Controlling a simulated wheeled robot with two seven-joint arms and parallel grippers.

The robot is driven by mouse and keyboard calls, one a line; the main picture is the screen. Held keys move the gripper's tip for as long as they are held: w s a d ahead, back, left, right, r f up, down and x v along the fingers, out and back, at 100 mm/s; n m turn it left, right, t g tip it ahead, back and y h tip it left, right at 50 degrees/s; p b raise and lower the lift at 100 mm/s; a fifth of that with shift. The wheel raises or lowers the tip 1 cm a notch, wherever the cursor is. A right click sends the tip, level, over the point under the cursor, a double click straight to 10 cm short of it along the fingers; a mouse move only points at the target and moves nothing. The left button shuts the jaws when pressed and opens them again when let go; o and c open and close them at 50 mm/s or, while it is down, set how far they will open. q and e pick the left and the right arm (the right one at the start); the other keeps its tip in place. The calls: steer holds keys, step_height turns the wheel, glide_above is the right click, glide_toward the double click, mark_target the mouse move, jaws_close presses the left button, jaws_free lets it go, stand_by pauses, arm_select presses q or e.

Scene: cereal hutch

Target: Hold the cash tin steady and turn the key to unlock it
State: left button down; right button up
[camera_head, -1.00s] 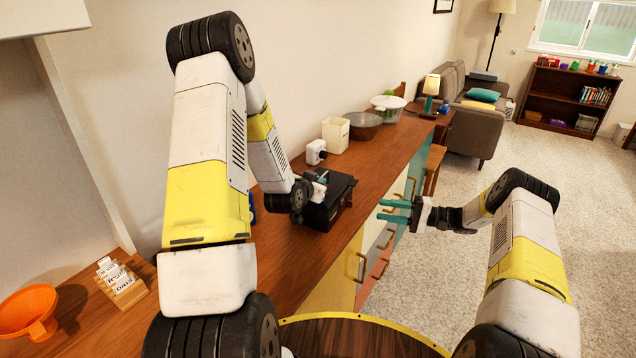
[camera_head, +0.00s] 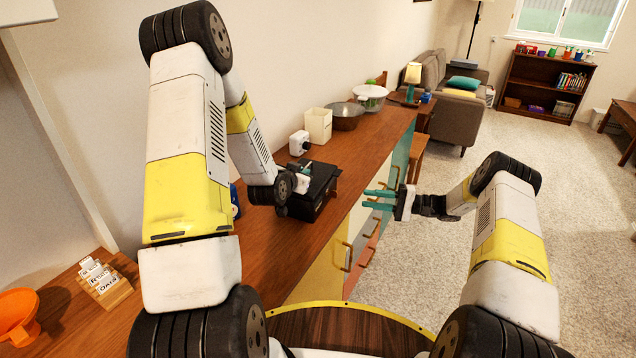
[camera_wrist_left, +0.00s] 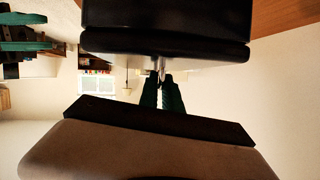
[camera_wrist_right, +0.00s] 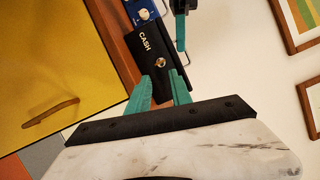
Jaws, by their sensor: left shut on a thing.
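The black cash tin (camera_head: 314,208) stands on the wooden counter. In the right wrist view its front (camera_wrist_right: 146,45) shows the word CASH and a round brass lock (camera_wrist_right: 160,62). Whether a key sits in the lock is too small to tell. My left gripper (camera_head: 308,174) is at the top of the tin; in the left wrist view its teal fingers (camera_wrist_left: 161,82) are closed on a thin part at the tin's edge, perhaps its handle. My right gripper (camera_head: 370,199) is open and empty, apart from the tin, pointing at its front from beyond the counter edge.
A white device (camera_head: 299,143), a cream bin (camera_head: 318,125), a dark bowl (camera_head: 346,115) and a lidded pot (camera_head: 370,97) stand behind the tin. A card rack (camera_head: 106,284) and an orange funnel (camera_head: 14,318) are at the near left. Drawer handles (camera_head: 347,257) stick out below the counter edge.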

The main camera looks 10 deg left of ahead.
mark_target(334, 194)
steer(key=a+m+t, duration=0.1)
steer(key=a+m, duration=0.2)
steer(key=m, duration=0.3)
steer(key=a+m+t+h, duration=0.1)
steer(key=a+m+t, duration=0.1)
steer(key=a+m, duration=0.2)
steer(key=a+m+t, duration=0.1)
steer(key=a+m, duration=0.2)
steer(key=m, duration=0.5)
steer(key=shift+s+a+r+m+t, duration=0.1)
steer(key=shift+a+r+m+t, duration=0.2)
steer(key=shift+r+t, duration=0.1)
steer(key=shift+c, duration=0.3)
jaws_close()
stand_by(0.6)
